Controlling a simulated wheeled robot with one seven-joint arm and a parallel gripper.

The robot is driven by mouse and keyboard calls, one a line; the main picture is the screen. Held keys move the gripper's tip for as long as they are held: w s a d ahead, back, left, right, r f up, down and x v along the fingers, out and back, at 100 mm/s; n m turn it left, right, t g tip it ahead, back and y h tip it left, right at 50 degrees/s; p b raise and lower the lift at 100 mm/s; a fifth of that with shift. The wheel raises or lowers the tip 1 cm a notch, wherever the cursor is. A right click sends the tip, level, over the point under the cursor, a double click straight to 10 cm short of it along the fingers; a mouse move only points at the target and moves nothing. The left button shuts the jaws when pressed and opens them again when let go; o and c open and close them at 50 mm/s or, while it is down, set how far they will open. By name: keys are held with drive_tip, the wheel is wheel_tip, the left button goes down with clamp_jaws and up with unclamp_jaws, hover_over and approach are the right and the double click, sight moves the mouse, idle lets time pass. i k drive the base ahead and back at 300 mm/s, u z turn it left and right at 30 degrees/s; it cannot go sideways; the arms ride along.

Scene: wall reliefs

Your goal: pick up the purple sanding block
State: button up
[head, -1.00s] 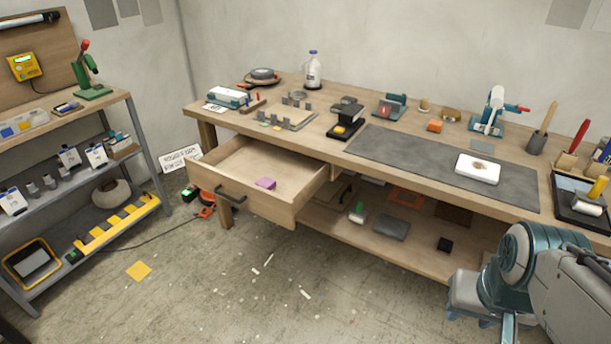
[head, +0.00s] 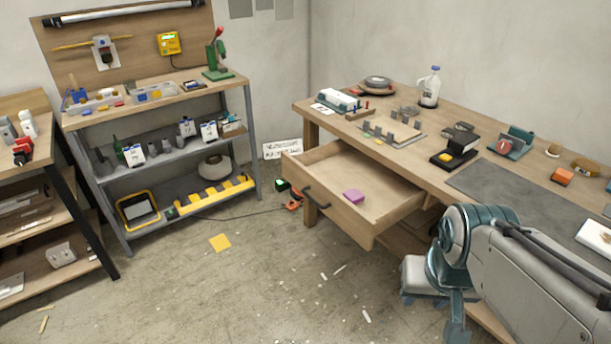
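The purple sanding block (head: 353,196) lies inside the open drawer (head: 343,216) of the workbench, near the drawer's front and right part. Nothing covers it. My arm shows at the lower right of the head view, in front of the bench. The part that may be my gripper (head: 455,318) hangs at its lower end, low and to the right of the drawer, well apart from the block. Its fingers cannot be made out clearly.
The workbench (head: 484,172) carries several tools, a white bottle (head: 430,88) and a grey mat. A metal shelf (head: 168,165) stands to the left, with another wooden unit beyond it.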

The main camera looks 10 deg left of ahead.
sight(353, 195)
drive_tip(key=u, duration=0.15)
drive_tip(key=i, duration=1.5)
drive_tip(key=z, duration=0.95)
